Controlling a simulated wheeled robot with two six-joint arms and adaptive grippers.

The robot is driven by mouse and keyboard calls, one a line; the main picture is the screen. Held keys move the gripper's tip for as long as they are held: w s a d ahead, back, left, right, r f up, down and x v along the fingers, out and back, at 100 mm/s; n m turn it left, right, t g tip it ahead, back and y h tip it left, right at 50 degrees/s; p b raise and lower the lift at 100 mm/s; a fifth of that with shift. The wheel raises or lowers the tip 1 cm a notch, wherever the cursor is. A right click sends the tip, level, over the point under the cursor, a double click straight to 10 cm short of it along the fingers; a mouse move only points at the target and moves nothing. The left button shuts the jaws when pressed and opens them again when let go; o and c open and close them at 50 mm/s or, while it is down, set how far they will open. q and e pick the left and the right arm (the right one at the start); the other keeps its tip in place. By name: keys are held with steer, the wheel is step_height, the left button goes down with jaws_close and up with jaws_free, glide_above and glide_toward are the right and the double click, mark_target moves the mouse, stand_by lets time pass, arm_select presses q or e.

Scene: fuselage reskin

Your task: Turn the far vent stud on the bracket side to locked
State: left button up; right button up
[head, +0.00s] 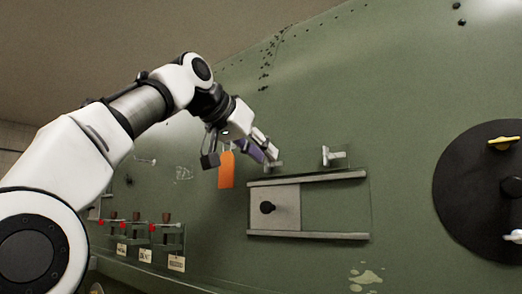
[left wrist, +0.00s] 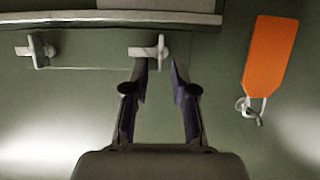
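Two pale T-handled vent studs are on the green skin above the upper rail in the head view. The left stud (head: 273,164), on the side of the red-marked brackets, is partly hidden by my left gripper (head: 264,151). The right stud (head: 333,156) is clear. In the left wrist view my left gripper (left wrist: 160,72) is open and empty, its dark purple fingers apart. The nearer stud (left wrist: 149,52) is just beyond the fingertips, closer to the left finger; contact cannot be told. The other stud (left wrist: 36,50) is farther left. My right gripper is out of view.
An orange tag (head: 226,170) and a black padlock (head: 209,160) hang left of the gripper. Red-marked brackets (head: 150,229) are lower left. A black disc (head: 480,190) is at right.

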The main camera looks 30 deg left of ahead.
mark_target(274, 163)
arm_select(q)
jaws_close()
steer(key=shift+d+m, duration=0.1)
steer(key=shift+m, duration=0.2)
steer(key=m+y+b, duration=0.1)
steer(key=m, duration=0.1)
steer(key=d+m+y+b, duration=0.1)
steer(key=m+y+b, duration=0.1)
steer(key=f+m+t+y+b, duration=0.1)
steer(key=m+b, duration=0.1)
steer(key=shift+d+f, duration=0.1)
steer(key=shift+d, duration=0.25)
steer(key=m+b, duration=0.1)
steer(key=m+t+y+b, duration=0.1)
steer(key=b, duration=0.1)
steer(key=f+m+y+b, duration=0.1)
steer(key=m, duration=0.1)
steer(key=shift+d+b, duration=0.3)
steer(key=shift+b, duration=0.05)
steer(key=shift+s+f+m+t+y+b, duration=0.15)
steer(key=shift+m+t+y+b, duration=0.15)
steer(key=shift+m+t+b, duration=0.8)
steer(key=shift+m, duration=0.5)
